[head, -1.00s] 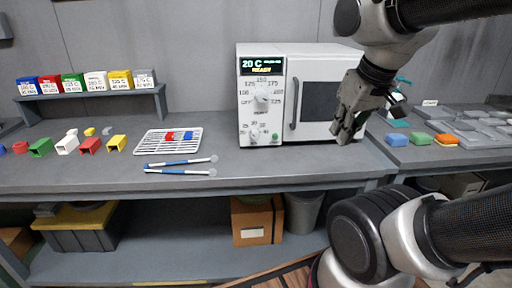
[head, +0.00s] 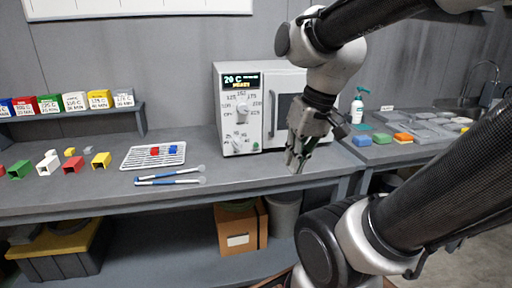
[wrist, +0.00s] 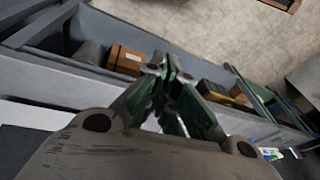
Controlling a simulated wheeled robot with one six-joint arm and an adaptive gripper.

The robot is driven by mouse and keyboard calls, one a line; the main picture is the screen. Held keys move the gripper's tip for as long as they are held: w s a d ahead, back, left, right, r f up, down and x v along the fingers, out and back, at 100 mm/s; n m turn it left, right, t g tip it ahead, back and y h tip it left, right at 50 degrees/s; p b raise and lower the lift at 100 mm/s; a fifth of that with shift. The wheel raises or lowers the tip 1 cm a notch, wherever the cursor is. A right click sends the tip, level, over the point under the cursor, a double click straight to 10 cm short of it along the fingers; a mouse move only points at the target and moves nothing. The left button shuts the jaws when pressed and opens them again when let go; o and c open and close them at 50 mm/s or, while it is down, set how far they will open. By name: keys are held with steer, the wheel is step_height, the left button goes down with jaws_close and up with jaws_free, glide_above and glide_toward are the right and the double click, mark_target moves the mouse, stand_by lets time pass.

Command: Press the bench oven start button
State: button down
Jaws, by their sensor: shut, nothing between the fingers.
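The white bench oven (head: 230,112) stands on the grey bench in the head view. Its display is lit and reads 20 C with a line below. Two dials sit under the display. The small green start button (head: 255,147) is at the bottom of the panel, right of the lower dial. My gripper (head: 296,170) is shut and empty, pointing down in front of the oven's door, to the right of the button and apart from it. The wrist view shows the shut fingers (wrist: 172,75) over the lower shelf and floor; the oven is not in that view.
A wire rack (head: 135,158) with red and blue pieces and blue-handled tongs (head: 170,181) lie left of the oven. Coloured boxes (head: 75,103) stand on a small shelf. Sponges (head: 382,139) and a bottle (head: 357,108) are to the right. A cardboard box (head: 238,240) is below.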

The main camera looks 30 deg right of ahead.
mark_target(256, 145)
steer(key=w+a+f+m+y, duration=0.7)
steer(key=w+m+y, duration=0.1)
steer(key=w+y, duration=0.2)
steer(key=w+d+f+m+t+h, duration=0.1)
steer(key=w+d+f+m+t, duration=0.1)
steer(key=w+d+m+t, duration=0.1)
steer(key=w+d+f+m+t+h, duration=0.1)
steer(key=w+d+f+m+t, duration=0.2)
steer(key=w+d, duration=0.4)
steer(key=w+d+f+m+t+h, duration=0.1)
steer(key=w+d+f+m+t, duration=0.1)
steer(key=w+d+m+t, duration=0.2)
steer(key=shift+w+d+f+m+t, duration=0.2)
steer(key=shift+w+m+t, duration=0.15)
steer(key=shift+t, duration=0.25)
steer(key=shift+w+d+f+m+t, duration=0.1)
steer(key=shift+w+d+m+t, duration=0.1)
steer(key=shift+w+m+t, duration=0.3)
steer(key=shift+s+r, duration=0.1)
steer(key=shift+s, duration=0.1)
steer(key=shift+n, duration=0.25)
steer(key=shift+w+d, duration=0.4)
steer(key=shift+w, duration=1)
steer(key=shift+w+d, duration=0.35)
steer(key=shift+w, duration=1.05)
steer(key=shift+w+d, duration=0.4)
steer(key=shift+w, duration=1)
steer(key=shift+w, duration=0.1)
steer(key=shift+w+d, duration=0.1)
steer(key=shift+w, duration=0.2)
